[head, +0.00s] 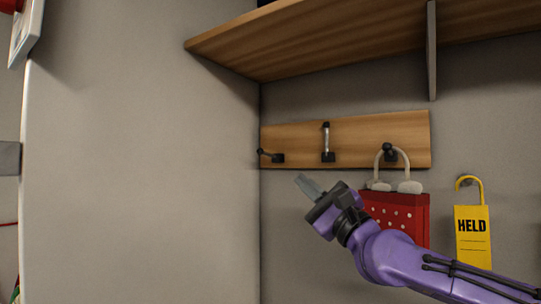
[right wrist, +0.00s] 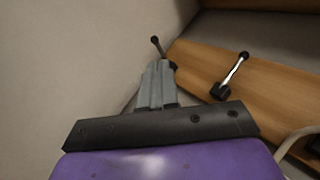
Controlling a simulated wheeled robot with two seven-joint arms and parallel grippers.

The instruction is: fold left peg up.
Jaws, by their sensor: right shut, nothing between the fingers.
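The left peg (head: 272,156) is on the wooden peg board (head: 360,135) near its left end, close to the side wall. It sticks out from its black base, to the left and slightly up in the head view. In the right wrist view the left peg (right wrist: 157,45) shows just past my fingertips, its base partly hidden by them. My right gripper (head: 303,182) is shut and empty, below and right of the left peg. The fingers also show in the right wrist view (right wrist: 157,75); I cannot tell whether they touch the peg. My left gripper is out of view.
The middle peg (head: 327,142) stands upright. A red dotted bag (head: 395,215) hangs by its pale handle from the right peg (head: 389,152). A yellow "HELD" tag (head: 472,235) hangs at right. A wooden shelf (head: 330,40) is above; the grey side wall (head: 150,150) is close at left.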

